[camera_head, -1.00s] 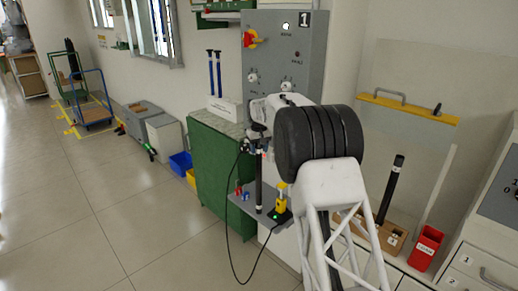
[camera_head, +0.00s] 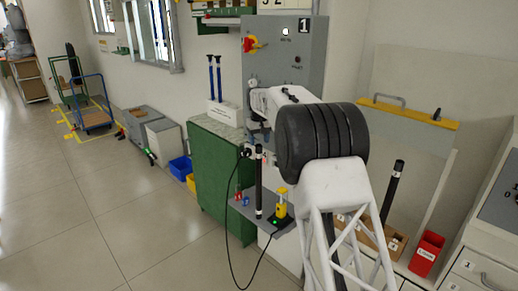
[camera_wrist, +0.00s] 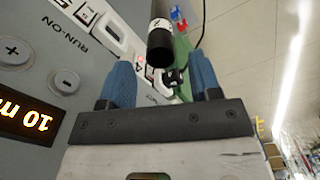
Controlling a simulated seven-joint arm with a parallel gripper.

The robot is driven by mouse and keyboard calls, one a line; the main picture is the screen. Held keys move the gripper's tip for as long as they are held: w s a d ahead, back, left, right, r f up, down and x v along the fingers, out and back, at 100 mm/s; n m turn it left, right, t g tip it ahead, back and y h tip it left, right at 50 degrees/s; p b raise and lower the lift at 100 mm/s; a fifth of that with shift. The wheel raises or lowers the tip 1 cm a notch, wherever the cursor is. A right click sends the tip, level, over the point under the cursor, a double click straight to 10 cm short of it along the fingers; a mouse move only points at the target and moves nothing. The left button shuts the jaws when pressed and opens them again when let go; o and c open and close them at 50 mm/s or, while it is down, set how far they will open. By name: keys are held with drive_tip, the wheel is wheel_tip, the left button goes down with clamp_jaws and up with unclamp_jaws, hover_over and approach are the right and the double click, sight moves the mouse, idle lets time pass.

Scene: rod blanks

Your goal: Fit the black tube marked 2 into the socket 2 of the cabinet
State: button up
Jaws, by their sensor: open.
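A black tube (camera_head: 259,185) stands upright on a small grey shelf below the cabinet (camera_head: 285,80). It also shows in the wrist view (camera_wrist: 161,45), with a white label band that seems to carry a 2. My gripper (camera_wrist: 161,72) is open, its two blue fingers on either side of the tube's end, with gaps on both sides. In the head view my gripper (camera_head: 256,138) is by the tube's top, against the cabinet's lower front and partly hidden by my arm. Socket 2 is not discernible.
A yellow device (camera_head: 282,204) and small red and blue parts (camera_head: 241,199) are on the shelf (camera_head: 270,222). A black cable hangs in a loop left of the tube. A red bin (camera_head: 426,252) stands at the right. A green cabinet (camera_head: 220,175) is to the left.

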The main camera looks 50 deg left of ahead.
sight(259, 146)
drive_tip(key=shift+r, duration=2.8)
drive_tip(key=shift+o, duration=0.4)
drive_tip(key=shift+f, duration=0.1)
drive_tip(key=shift+s+d+f+t+y, duration=0.1)
drive_tip(key=shift+d+f+t+y, duration=0.1)
drive_tip(key=shift+f+y, duration=0.4)
drive_tip(key=shift+d+f+t+y, duration=0.1)
drive_tip(key=shift+f+t+y, duration=0.1)
drive_tip(key=shift+f+y, duration=0.35)
drive_tip(key=shift+s+d+f+t+y, duration=0.15)
drive_tip(key=shift+d+f+t+y, duration=0.45)
drive_tip(key=shift+f+y, duration=0.3)
drive_tip(key=shift+s+x, duration=0.2)
drive_tip(key=shift+x, duration=1)
drive_tip(key=shift+w+f, duration=0.15)
drive_tip(key=shift+f, duration=0.05)
drive_tip(key=shift+x, duration=2.45)
